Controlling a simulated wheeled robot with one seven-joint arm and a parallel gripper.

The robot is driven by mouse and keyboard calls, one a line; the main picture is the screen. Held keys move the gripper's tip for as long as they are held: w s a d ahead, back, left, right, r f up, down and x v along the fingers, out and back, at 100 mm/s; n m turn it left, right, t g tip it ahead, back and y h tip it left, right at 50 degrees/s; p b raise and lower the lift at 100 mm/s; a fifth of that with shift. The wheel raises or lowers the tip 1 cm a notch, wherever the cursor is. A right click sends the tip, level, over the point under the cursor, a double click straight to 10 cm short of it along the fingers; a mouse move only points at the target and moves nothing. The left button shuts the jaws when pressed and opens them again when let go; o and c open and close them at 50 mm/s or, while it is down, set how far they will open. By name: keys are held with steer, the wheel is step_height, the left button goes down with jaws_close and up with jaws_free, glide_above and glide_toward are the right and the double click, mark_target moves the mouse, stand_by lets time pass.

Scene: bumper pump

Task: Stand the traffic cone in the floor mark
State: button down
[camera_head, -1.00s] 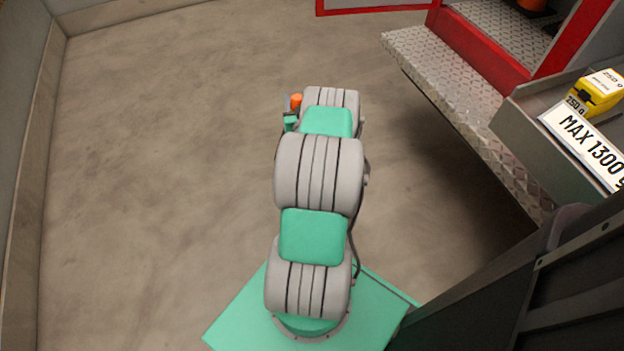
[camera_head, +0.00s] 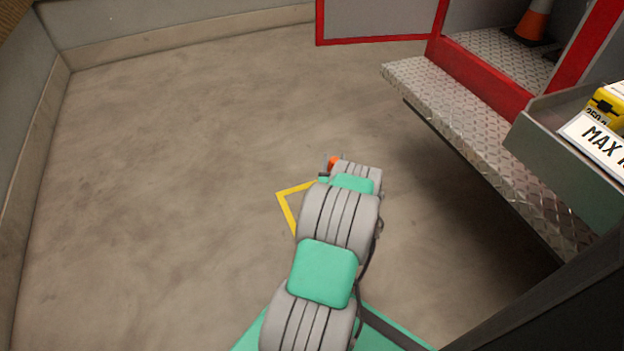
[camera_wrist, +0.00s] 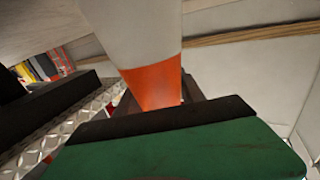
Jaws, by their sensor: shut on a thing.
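An orange and white traffic cone (camera_wrist: 153,82) fills the middle of the wrist view, held between the jaws of my gripper (camera_wrist: 155,104). In the head view only a small orange piece of this cone (camera_head: 334,161) shows beyond my arm, beside my gripper (camera_head: 327,172). The cone's base and its height above the floor cannot be told. The floor mark (camera_head: 287,208) is a yellow outline on the floor. Its left corner shows, and my arm hides the rest. My gripper is beyond the mark's visible corner, up and to the right in the picture.
A second cone (camera_head: 534,20) stands inside the red-framed truck compartment at the top right. A metal tread-plate step (camera_head: 455,110) and a grey tray (camera_head: 565,145) with a yellow block (camera_head: 607,103) lie to the right. The floor on the left is clear up to the walls.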

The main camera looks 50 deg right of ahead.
steer(key=w+d+f+b, duration=0.1)
steer(key=w+f+b, duration=0.6)
steer(key=w+f, duration=0.4)
steer(key=shift+d+f, duration=0.15)
steer(key=shift+d, duration=0.15)
steer(key=shift+f, duration=0.1)
steer(key=c, duration=0.7)
jaws_free()
steer(key=shift+s+a+f, duration=0.1)
steer(key=shift+f, duration=0.05)
